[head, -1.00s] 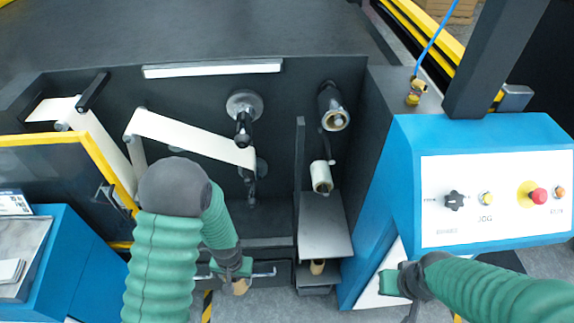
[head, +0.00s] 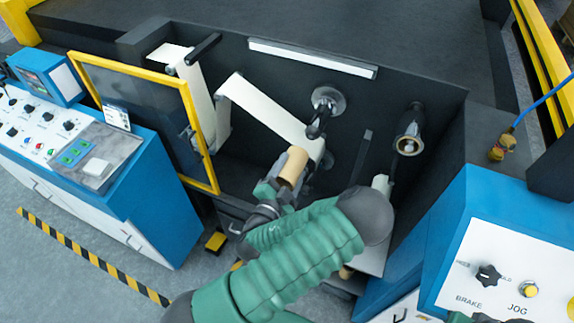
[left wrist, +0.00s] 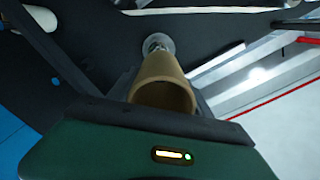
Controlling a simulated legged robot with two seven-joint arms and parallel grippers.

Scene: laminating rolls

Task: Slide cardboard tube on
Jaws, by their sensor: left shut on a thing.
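My left gripper (head: 276,190) is shut on a brown cardboard tube (head: 293,166) and holds it tilted in front of the dark machine recess. In the left wrist view the tube (left wrist: 162,88) shows its open near end between the dark fingers. A dark spindle (head: 318,124) with a round metal flange is just above and beyond the tube's far end in the head view. They look apart there. In the left wrist view the flange (left wrist: 158,44) lies beyond the tube, roughly in line with it; the exact gap cannot be told.
A white web (head: 265,112) runs over rollers close to the tube. A second spindle (head: 410,130) is to the right. A small white roll (head: 382,184) is partly behind my left arm. A yellow-framed door (head: 150,110) stands open at left, and a blue control box (head: 500,215) is at right.

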